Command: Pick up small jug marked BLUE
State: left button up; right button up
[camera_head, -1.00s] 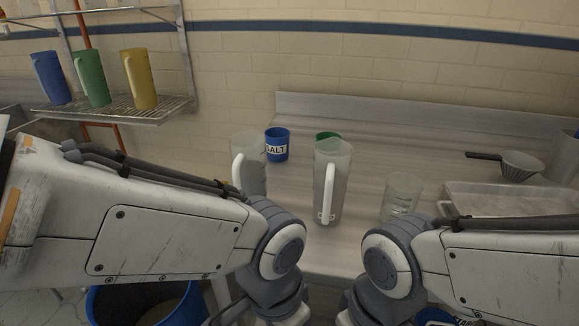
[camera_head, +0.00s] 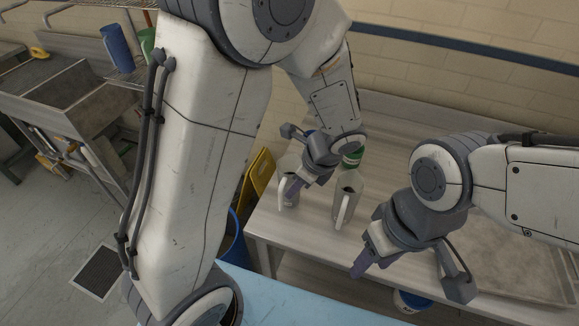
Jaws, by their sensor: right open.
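Two grey translucent jugs with white handles stand upright on the steel table: a left jug (camera_head: 287,167) and a right jug (camera_head: 352,183). No BLUE marking is readable on either. My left gripper (camera_head: 296,191) is at the left jug and overlaps it in the picture; its purple fingers partly hide the jug, and I cannot tell whether they touch it or are shut. My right gripper (camera_head: 362,264) is open, over the table's front edge, below and right of the right jug. A blue jug (camera_head: 117,48) stands on the wire shelf, upper left.
A green cup (camera_head: 352,158) stands behind the right jug. A metal tray (camera_head: 500,255) lies at the table's right, partly behind my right arm. A yellow panel (camera_head: 258,178) and a blue bin (camera_head: 232,245) stand left of the table. A sink (camera_head: 60,85) is far left.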

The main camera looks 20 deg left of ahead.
aim_at(281, 200)
pick_arm(q)
jog(key=x, duration=0.5)
jog(key=b+x, duration=0.1)
jog(key=x, duration=0.4)
jog(key=shift+a+f, duration=0.1)
jog(key=shift+a, duration=0.2)
grip_shut()
dwell(1.1)
